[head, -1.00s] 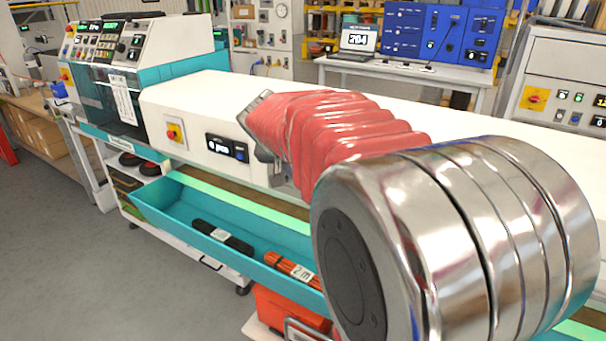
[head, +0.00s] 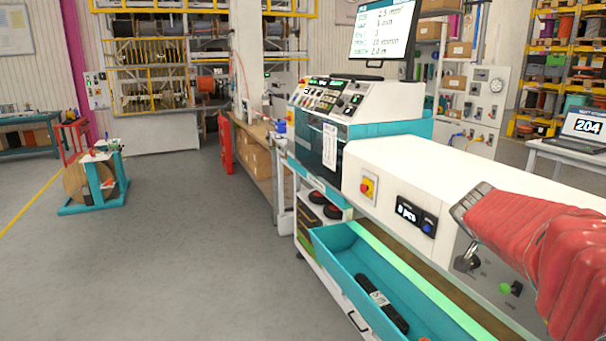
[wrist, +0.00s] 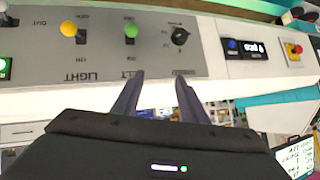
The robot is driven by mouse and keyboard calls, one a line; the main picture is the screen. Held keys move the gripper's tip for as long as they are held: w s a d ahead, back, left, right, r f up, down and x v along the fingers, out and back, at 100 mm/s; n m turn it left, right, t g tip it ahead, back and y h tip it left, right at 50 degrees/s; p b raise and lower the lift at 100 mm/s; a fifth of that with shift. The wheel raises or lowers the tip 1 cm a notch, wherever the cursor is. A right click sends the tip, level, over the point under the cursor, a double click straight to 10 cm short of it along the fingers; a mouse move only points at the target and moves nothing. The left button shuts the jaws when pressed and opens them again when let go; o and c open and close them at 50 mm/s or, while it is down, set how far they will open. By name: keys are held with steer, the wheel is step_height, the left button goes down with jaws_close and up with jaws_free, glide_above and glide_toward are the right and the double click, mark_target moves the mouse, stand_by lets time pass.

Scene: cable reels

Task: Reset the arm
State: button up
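My arm, in a red ribbed sleeve, reaches in from the right edge of the head view, in front of the white machine (head: 385,165). Its grey end is near the machine's front panel; the fingers are not clear there. In the wrist view my gripper (wrist: 160,77) has its two dark fingers apart, with nothing held between them. The fingertips are near the lower edge of a grey control panel (wrist: 60,45), which appears upside down. The panel bears a yellow knob (wrist: 69,29), a green knob (wrist: 131,30) and a black dial (wrist: 180,36).
A teal tray (head: 345,262) holding a black labelled bundle (head: 382,303) runs below the machine. A red stop button (head: 366,187) and small display (head: 415,216) are on its front. A teal reel stand (head: 95,185) is at the left. The grey floor between is clear.

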steer(key=w+a+r+n+t+y, duration=0.25)
steer(key=w+a+r+t, duration=0.2)
steer(key=a, duration=0.35)
steer(key=s+a+f+n+y, duration=0.2)
steer(key=s+a+y, duration=0.1)
steer(key=a, duration=0.4)
steer(key=s+a+f+n+y, duration=0.2)
steer(key=s+a+y, duration=0.15)
steer(key=a, duration=0.45)
steer(key=s+a+f+n+g+y, duration=0.1)
steer(key=s+a+f+g, duration=0.15)
steer(key=s, duration=0.25)
steer(key=s+a+f+n+g, duration=0.1)
steer(key=s+a+f+n, duration=0.1)
steer(key=s+a+f, duration=0.3)
steer(key=s+d+f+n+g+h, duration=0.2)
steer(key=s+d+n, duration=0.1)
steer(key=s, duration=1.2)
steer(key=shift+g, duration=0.3)
steer(key=shift+f, duration=0.1)
